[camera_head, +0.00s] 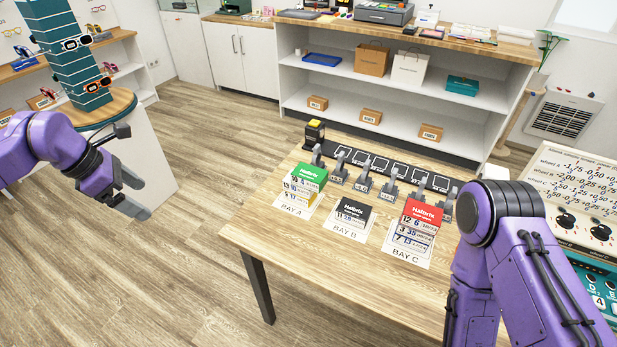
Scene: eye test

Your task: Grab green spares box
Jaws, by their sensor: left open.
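A green-topped box (309,172) labelled Hallbrix stands on the wooden table (285,260). It tops a stack with white and yellow numbered sides on the card marked BAY A (292,208). My left gripper (138,197) is open and empty, off the table's left side and well apart from the green box. My right arm comes in at the right, over the table's right part; its gripper is out of sight.
A black box (355,211) is on BAY B and a red box (424,212) tops a stack on BAY C. Several grey clip-like holders and a dark strip (390,172) stand behind them. A pedestal with a teal tower (68,50) is at left. A teal box (462,85) sits on the back shelf.

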